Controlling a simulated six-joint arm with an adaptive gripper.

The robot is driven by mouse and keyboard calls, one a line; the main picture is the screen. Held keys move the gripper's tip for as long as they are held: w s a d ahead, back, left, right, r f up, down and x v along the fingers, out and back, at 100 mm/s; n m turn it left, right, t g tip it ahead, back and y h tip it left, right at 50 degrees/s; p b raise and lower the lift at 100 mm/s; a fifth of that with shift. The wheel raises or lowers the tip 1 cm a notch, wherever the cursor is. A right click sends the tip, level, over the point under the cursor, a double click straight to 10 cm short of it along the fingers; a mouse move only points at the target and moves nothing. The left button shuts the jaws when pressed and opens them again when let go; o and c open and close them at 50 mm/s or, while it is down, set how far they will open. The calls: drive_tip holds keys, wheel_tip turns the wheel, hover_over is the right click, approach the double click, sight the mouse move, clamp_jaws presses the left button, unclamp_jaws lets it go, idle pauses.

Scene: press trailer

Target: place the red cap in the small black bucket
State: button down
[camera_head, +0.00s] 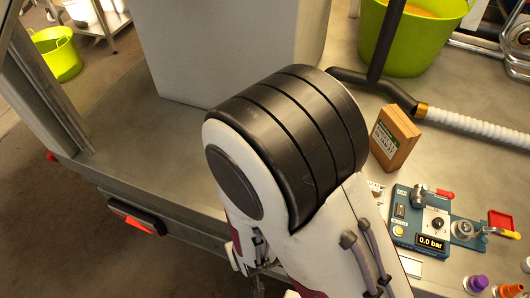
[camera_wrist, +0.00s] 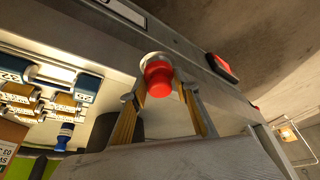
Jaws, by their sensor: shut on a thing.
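The red cap (camera_wrist: 158,80) is between the fingertips of my gripper (camera_wrist: 160,88) in the wrist view. My gripper is shut on it, with a pale rounded part showing just behind the cap. In the head view my arm covers most of the gripper, and the red cap does not show.
A blue panel (camera_head: 410,215) reading 0.0 bar, a cardboard box (camera_head: 395,137), a purple cap (camera_head: 475,284) and an orange cap (camera_head: 508,291) are at right. A ribbed white hose (camera_head: 470,127) and a green bucket (camera_head: 412,40) lie behind. The grey surface at left is clear.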

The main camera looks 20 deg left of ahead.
drive_tip(key=shift+w, duration=0.1)
drive_tip(key=shift+w+d+r, duration=0.15)
drive_tip(key=shift+w+r, duration=0.05)
drive_tip(key=shift+w, duration=0.3)
drive_tip(key=w+d+r+m+h, duration=0.1)
drive_tip(key=w+d+r+m, duration=0.25)
drive_tip(key=w+d, duration=0.55)
drive_tip(key=w+d+r+m, duration=0.2)
drive_tip(key=w+d+r, duration=0.2)
drive_tip(key=w+d, duration=0.45)
drive_tip(key=w+d+r+m+h, duration=0.1)
drive_tip(key=w+d+r, duration=0.2)
drive_tip(key=d, duration=0.8)
drive_tip(key=w+d+r+m+t+h, duration=0.1)
drive_tip(key=w+d+r, duration=0.3)
drive_tip(key=d, duration=0.8)
drive_tip(key=shift+d+r+m, duration=0.15)
drive_tip(key=shift+r+m, duration=0.6)
drive_tip(key=shift+r, duration=0.55)
drive_tip(key=shift+w, duration=0.2)
